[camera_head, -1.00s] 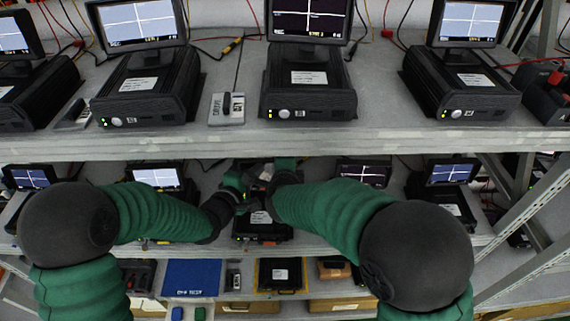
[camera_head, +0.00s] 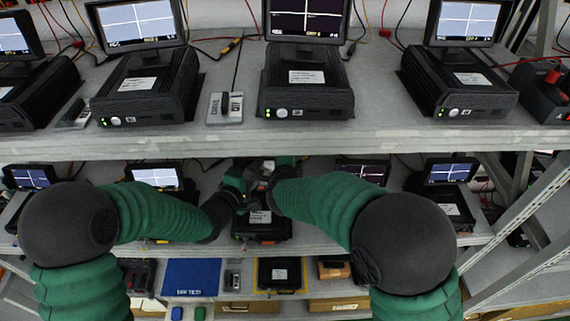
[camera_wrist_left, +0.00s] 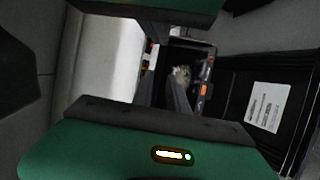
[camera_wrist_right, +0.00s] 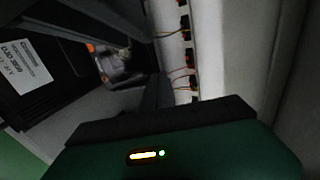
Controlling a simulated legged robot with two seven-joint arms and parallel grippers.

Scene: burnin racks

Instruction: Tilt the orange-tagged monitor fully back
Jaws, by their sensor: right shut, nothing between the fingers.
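The unit in the middle of the lower shelf is a black box with a white label (camera_head: 262,231); its label also shows in the left wrist view (camera_wrist_left: 266,107) and the right wrist view (camera_wrist_right: 22,70). Its monitor is mostly hidden by my grippers in the head view. Small orange marks show beside a dark part behind the box in the left wrist view (camera_wrist_left: 204,90) and right wrist view (camera_wrist_right: 91,47). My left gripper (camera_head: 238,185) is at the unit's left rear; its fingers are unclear. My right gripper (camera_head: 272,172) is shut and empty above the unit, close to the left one.
Lit monitors stand on both sides on the lower shelf, at left (camera_head: 157,179) and right (camera_head: 447,173). The upper shelf (camera_head: 420,137) with more units overhangs close above my forearms. A metal rack post (camera_head: 530,215) stands at right.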

